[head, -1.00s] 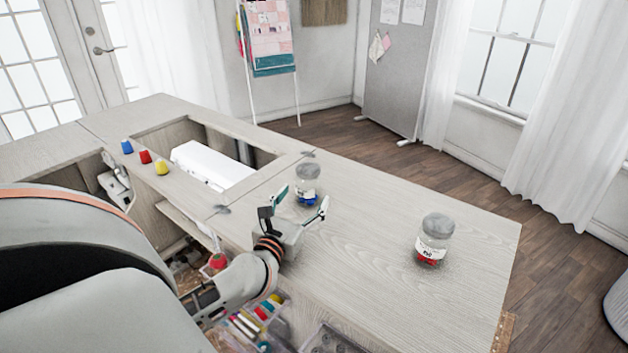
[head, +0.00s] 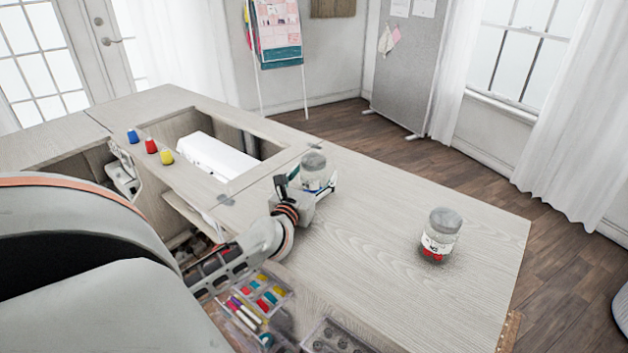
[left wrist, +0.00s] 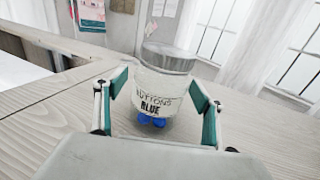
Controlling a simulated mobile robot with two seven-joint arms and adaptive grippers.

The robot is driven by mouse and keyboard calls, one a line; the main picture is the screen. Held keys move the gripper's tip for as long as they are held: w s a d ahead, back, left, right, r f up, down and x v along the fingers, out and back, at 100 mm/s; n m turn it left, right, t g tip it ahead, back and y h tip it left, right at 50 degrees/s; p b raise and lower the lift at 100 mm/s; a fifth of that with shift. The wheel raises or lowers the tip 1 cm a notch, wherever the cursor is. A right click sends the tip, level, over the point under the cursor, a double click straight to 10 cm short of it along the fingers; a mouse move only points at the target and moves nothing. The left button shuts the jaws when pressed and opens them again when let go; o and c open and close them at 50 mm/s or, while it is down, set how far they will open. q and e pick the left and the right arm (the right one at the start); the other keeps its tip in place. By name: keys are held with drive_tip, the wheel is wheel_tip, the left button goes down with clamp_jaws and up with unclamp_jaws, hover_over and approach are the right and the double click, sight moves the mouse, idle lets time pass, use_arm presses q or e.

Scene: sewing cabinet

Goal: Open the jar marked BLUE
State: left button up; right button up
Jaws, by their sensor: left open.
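The jar marked BLUE (left wrist: 158,88) stands upright on the table in the left wrist view, with a grey lid (left wrist: 168,57) on it and blue buttons at its bottom. In the head view this jar (head: 313,170) is partly hidden by my gripper. My left gripper (head: 309,188) is open, with its fingers on either side of the jar's body, below the lid. In the left wrist view gaps show between the fingers (left wrist: 160,108) and the glass. My right gripper is not in view.
A second lidded jar with red contents (head: 440,234) stands to the right on the table (head: 380,270). Blue, red and yellow spools (head: 151,146) stand at the left near the recess holding a white machine (head: 213,158). The table between the jars is clear.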

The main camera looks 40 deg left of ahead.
sight(314, 159)
use_arm(q)
drive_tip(key=c, duration=1.3)
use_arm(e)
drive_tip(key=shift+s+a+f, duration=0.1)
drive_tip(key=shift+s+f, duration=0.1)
use_arm(q)
drive_tip(key=shift+r, duration=0.15)
drive_tip(key=shift+r, duration=0.2)
wheel_tip(314, 159, up, 8)
drive_tip(key=p, duration=0.3)
wheel_tip(314, 159, up, 11)
drive_tip(key=p, duration=0.3)
drive_tip(key=shift+r, duration=0.2)
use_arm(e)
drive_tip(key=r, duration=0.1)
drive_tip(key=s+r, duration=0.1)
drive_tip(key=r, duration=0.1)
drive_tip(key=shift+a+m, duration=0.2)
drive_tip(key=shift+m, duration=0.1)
